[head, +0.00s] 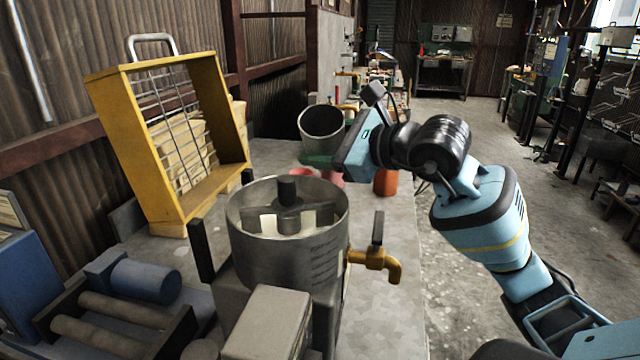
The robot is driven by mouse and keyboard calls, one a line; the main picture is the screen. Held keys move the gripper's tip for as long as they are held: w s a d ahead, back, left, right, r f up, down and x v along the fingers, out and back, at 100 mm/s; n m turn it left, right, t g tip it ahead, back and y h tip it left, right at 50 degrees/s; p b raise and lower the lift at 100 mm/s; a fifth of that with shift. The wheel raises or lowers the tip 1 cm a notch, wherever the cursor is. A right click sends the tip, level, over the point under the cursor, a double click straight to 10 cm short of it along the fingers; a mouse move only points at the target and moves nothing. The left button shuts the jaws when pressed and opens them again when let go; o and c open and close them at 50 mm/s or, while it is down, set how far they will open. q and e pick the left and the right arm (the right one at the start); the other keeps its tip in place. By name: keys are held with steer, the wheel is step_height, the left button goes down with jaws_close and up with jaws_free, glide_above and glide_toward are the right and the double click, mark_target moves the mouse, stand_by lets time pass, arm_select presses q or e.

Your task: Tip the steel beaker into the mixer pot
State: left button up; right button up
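The steel beaker (336,143) is a grey cylinder with a dark opening. It is up in the air beyond and slightly right of the mixer pot, with its mouth turned toward me. My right gripper (318,158) reaches in from the right and appears shut on the beaker's lower part; the far finger is hidden. The mixer pot (290,258) is an open steel drum with a dark hub and paddles inside, and pale material at its bottom. The beaker is apart from the pot's rim. The beaker's contents cannot be made out. My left gripper is not in view.
A brass tap (374,260) sticks out from the pot's right side. A yellow frame with wire bars (128,150) stands at left. A blue motor with rollers (145,282) lies front left. Red containers (386,183) stand behind the pot. The bench is clear right of the tap.

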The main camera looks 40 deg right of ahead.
steer(key=shift+s+a+r+m+g+p, duration=0.15)
steer(key=shift+s+a+m+g+p, duration=0.2)
steer(key=shift+m+g+p, duration=0.45)
steer(key=shift+s+f+m+y+p, duration=0.2)
steer(key=shift+m+y+p, duration=0.15)
steer(key=shift+m, duration=0.15)
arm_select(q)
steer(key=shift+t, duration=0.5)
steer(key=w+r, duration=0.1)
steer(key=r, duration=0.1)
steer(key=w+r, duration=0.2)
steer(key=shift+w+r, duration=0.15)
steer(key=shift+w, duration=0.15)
arm_select(e)
steer(key=shift+w+a+f+g, duration=0.1)
steer(key=shift+f+g, duration=0.1)
steer(key=shift+g, duration=0.1)
steer(key=shift+s+a+m+g+p, duration=0.3)
steer(key=shift+s+m+p, duration=0.05)
steer(key=shift+m+p, duration=0.25)
steer(key=shift+f+y, duration=0.15)
steer(key=shift+y, duration=0.1)
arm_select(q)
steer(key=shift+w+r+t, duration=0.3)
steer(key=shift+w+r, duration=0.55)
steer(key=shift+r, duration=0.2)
arm_select(e)
steer(key=shift+f, duration=0.2)
